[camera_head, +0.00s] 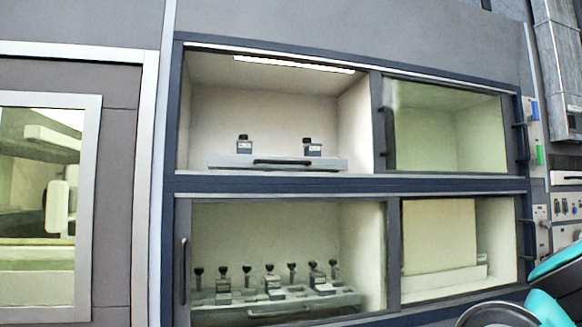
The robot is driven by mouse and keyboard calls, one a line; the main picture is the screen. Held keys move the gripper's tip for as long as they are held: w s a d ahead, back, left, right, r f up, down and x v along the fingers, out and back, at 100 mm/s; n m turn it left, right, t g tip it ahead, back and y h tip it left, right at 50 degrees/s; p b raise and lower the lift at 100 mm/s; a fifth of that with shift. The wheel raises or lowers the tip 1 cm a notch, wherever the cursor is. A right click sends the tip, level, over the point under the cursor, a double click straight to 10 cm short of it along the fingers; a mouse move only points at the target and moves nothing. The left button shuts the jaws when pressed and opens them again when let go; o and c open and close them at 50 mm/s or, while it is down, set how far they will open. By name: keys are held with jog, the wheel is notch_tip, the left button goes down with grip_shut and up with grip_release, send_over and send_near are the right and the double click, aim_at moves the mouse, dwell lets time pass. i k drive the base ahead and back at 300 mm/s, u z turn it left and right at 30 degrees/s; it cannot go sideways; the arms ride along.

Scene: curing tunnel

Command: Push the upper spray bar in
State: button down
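The upper spray bar appears to be the pale grey bar (225,161) low in the upper left compartment. It has a dark horizontal handle (283,161) on its front, and two dark bottle-like units (243,145) stand on it. The front of this compartment looks open, with no tinted pane across it. How far the bar sticks out is hard to tell. A similar lower bar (345,299) with several dark knobbed pieces sits in the lower left compartment, behind greenish glass. Teal and black parts of my arm show at the lower right corner; my gripper's fingers are not in view.
A dark blue frame (350,184) divides the compartments. The upper right one has a tinted pane (450,125) with a dark handle at its left. The lower left pane has a vertical handle (184,265). A control panel (565,207) stands at the right, and a separate window (40,285) at the left.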

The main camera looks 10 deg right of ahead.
aim_at(228, 162)
jog(key=i, duration=1)
jog(key=z, duration=0.4)
